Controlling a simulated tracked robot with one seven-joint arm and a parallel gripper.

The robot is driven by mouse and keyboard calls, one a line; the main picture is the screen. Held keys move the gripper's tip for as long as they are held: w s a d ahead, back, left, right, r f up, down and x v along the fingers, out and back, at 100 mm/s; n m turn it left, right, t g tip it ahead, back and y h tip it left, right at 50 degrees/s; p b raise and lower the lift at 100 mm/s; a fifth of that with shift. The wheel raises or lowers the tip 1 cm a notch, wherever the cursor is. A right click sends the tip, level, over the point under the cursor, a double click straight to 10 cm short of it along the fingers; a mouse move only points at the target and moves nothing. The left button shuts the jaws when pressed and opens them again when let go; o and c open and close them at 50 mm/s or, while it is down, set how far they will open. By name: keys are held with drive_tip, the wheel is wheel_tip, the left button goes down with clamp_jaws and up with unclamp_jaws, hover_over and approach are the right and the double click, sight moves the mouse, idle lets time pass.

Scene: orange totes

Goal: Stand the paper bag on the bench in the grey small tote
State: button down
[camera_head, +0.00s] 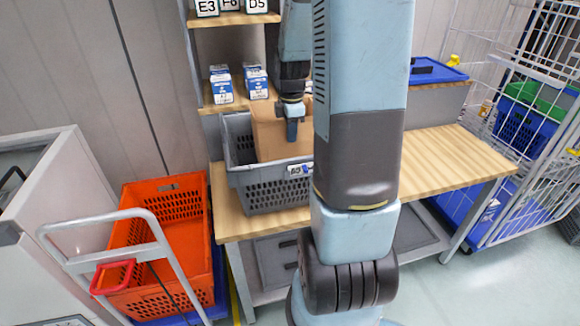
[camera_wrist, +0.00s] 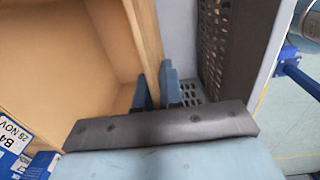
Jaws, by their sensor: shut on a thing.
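The brown paper bag (camera_head: 268,132) is upright, with its lower part inside the grey small tote (camera_head: 272,192) on the wooden bench. The tote's front wall hides the bag's bottom, so I cannot tell whether it touches the tote floor. The tote's perforated wall (camera_wrist: 228,50) stands beside the fingers.
Milk-type cartons (camera_head: 221,84) stand on a shelf behind the tote. An orange crate (camera_head: 160,250) on a trolley is at the left. The bench top (camera_head: 450,160) is clear to the right, with a blue-lidded grey box (camera_head: 437,95) behind and a wire cage (camera_head: 535,110) beyond.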

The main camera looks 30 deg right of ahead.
drive_tip(key=shift+f, duration=3.9)
drive_tip(key=c, duration=1.3)
unclamp_jaws()
wheel_tip(320, 180, up, 23)
drive_tip(key=m+t, duration=0.3)
drive_tip(key=m, duration=0.4)
hover_over(291, 154)
drive_tip(key=s+a, duration=0.8)
drive_tip(key=a, duration=0.2)
drive_tip(key=shift+s+a+r+m+t, duration=0.35)
drive_tip(key=shift+s+a+r+m, duration=0.8)
drive_tip(key=shift+s, duration=0.7)
drive_tip(key=shift+s+a+r+m+t, duration=0.5)
drive_tip(key=shift+s+a+m, duration=0.5)
drive_tip(key=shift+s+m, duration=0.65)
drive_tip(key=shift+s+a+r+m+t, duration=0.25)
drive_tip(key=shift+s+a+r+m, duration=0.75)
drive_tip(key=shift+s, duration=1.05)
